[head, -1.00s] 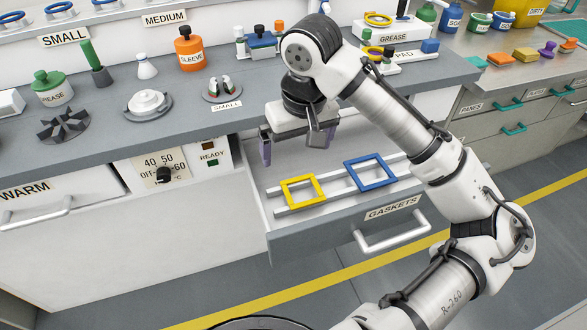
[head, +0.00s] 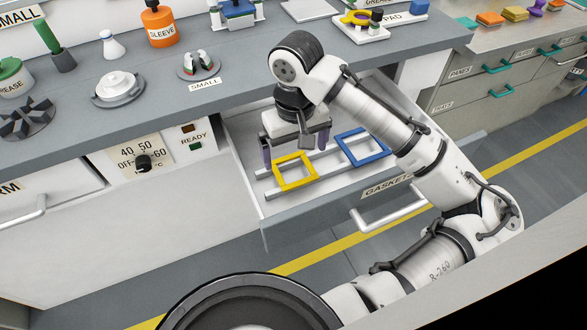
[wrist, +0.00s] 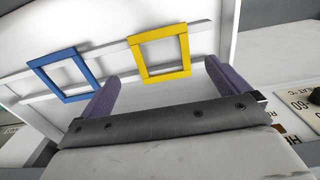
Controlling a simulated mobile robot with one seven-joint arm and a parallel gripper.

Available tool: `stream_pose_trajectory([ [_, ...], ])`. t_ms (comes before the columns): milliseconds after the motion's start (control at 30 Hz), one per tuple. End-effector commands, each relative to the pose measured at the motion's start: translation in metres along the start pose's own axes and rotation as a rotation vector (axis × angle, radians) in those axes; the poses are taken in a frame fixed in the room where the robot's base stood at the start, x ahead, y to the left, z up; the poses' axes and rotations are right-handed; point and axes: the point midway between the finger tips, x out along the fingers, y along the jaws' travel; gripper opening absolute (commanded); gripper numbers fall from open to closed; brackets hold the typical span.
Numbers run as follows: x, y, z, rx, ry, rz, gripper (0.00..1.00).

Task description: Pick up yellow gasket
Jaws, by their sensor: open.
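The yellow gasket (head: 279,183) is a square frame lying across two white rails in the open drawer labelled GASKETS (head: 330,210). It also shows in the wrist view (wrist: 161,72), ahead of and roughly between my fingers. The blue gasket (head: 383,156) lies on the same rails to its right, and at left in the wrist view (wrist: 40,83). My gripper (head: 294,152) is open and empty above the drawer, just behind the yellow gasket. Its purple fingers (wrist: 161,80) are spread on either side. The gap between fingers and gasket is hard to judge.
The grey worktop (head: 130,125) is behind the drawer, with a white round part (head: 118,87) and an orange SLEEVE bottle (head: 157,25) on it. A heater panel (head: 145,162) is left of the drawer. The drawer handle (head: 390,215) juts out in front.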

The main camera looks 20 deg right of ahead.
Motion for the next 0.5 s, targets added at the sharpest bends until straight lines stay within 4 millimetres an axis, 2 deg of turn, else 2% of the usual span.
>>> stream_pose_trajectory([
  [233, 0.037, -0.003, -0.001, -0.001, -0.002, 0.000, 1.00],
  [333, 0.045, -0.003, -0.002, -0.001, 0.000, -0.001, 1.00],
  [500, 0.047, -0.003, -0.002, -0.001, 0.001, 0.000, 1.00],
])
